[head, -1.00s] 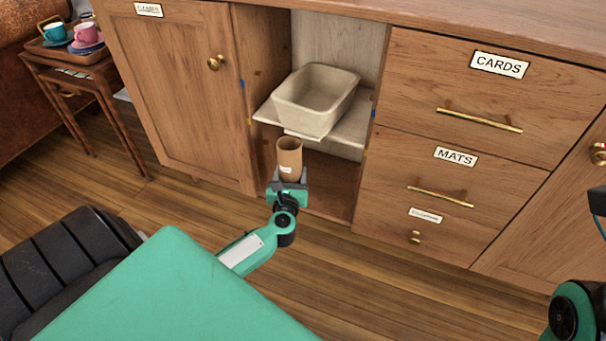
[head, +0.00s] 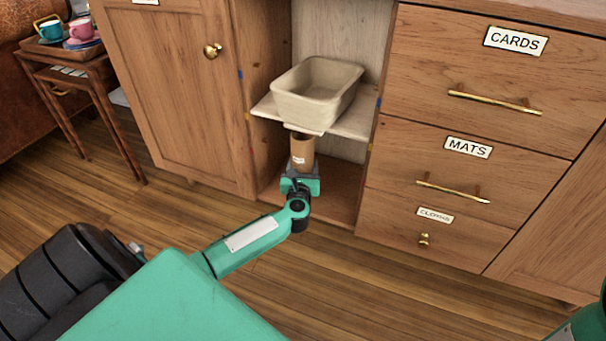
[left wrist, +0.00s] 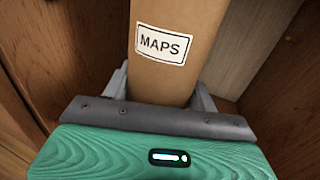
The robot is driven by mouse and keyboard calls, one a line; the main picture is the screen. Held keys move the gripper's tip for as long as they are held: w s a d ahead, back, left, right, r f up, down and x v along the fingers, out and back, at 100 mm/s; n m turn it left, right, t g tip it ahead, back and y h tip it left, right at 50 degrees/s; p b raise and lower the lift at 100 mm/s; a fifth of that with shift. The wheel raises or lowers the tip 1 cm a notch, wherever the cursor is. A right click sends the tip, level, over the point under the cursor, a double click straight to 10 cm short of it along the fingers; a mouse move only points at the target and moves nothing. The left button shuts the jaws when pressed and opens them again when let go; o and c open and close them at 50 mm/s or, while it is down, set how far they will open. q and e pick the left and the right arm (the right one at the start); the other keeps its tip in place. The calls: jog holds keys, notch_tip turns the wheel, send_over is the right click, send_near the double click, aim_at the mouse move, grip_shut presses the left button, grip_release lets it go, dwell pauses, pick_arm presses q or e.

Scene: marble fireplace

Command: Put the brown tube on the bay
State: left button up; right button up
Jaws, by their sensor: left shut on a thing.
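The brown tube (head: 302,152) stands upright in my left gripper (head: 300,172), in front of the lower opening of the cabinet bay (head: 330,190). Its top end is close under the front of the shelf, and I cannot tell whether they touch. In the left wrist view the tube (left wrist: 172,80) carries a white label reading MAPS. The left gripper's fingers (left wrist: 160,88) are shut on both sides of it. The bay has a pale shelf (head: 352,122) at mid-height and a wooden floor below. My right gripper is not in view.
A beige tub (head: 318,92) sits on the shelf. A door with a brass knob (head: 213,51) closes the cabinet left of the bay. Drawers labelled CARDS (head: 515,40), MATS (head: 468,147) and CLOTHS (head: 435,215) are on the right. A side table with cups (head: 62,50) stands far left.

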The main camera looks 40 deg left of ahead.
pick_arm(q)
notch_tip(320, 180, down, 2)
jog(key=shift+f+b, duration=0.1)
jog(key=shift+b, duration=0.4)
jog(key=shift+w+b, duration=0.2)
jog(key=shift+b, duration=0.2)
jog(key=o, duration=1)
jog(key=shift+f, duration=0.1)
